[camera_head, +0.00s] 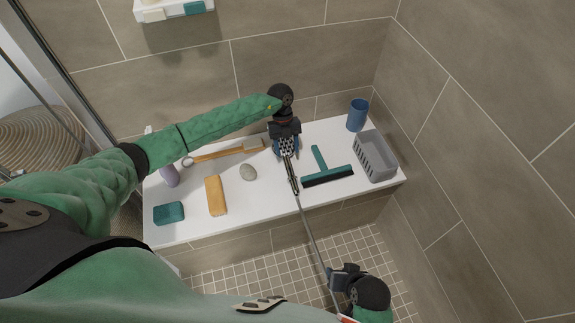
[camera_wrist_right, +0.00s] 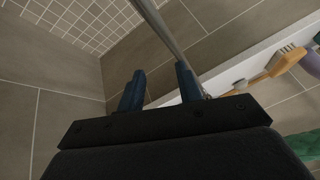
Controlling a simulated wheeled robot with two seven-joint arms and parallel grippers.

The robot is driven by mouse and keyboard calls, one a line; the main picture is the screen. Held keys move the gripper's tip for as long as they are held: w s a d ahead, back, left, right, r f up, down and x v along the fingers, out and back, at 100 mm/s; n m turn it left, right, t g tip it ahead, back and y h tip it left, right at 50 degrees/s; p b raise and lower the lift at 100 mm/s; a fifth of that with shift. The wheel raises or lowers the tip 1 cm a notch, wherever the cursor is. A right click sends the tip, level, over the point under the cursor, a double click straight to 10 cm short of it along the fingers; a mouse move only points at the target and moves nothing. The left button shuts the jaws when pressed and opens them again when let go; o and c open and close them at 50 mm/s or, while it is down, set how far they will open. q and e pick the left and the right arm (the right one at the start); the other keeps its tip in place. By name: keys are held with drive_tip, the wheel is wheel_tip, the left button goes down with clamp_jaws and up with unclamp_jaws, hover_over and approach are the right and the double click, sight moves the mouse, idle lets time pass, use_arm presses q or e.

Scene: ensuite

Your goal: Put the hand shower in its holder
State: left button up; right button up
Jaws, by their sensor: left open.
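My left gripper (camera_head: 286,152) is open above the shelf, with its blue fingers pointing down. Between and below its fingers is a slim dark-and-grey piece (camera_head: 292,178) that looks like the hand shower; the gripper hides part of it. A thin grey rod or hose (camera_head: 315,240) runs from that piece down to my right gripper (camera_head: 335,278). In the right wrist view, my right gripper's blue fingers (camera_wrist_right: 160,88) stand apart, and the grey rod (camera_wrist_right: 160,28) passes close to the right-hand finger. Whether it touches is unclear. I cannot make out the holder.
Tiled walls close in behind and right.

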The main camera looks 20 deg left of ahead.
sight(288, 163)
use_arm(q)
drive_tip(key=shift+x, duration=0.85)
drive_tip(key=p+x, duration=0.1)
drive_tip(key=x, duration=0.3)
drive_tip(key=shift+s+a, duration=0.1)
drive_tip(key=shift+a, duration=0.05)
drive_tip(key=shift+s+f, duration=0.1)
drive_tip(key=shift+f, duration=0.4)
clamp_jaws()
use_arm(e)
drive_tip(key=shift+g, duration=0.3)
drive_tip(key=r, duration=0.3)
drive_tip(key=s+r, duration=0.1)
drive_tip(key=r, duration=0.1)
drive_tip(key=shift+d+r, duration=0.15)
drive_tip(key=shift+d, duration=0.1)
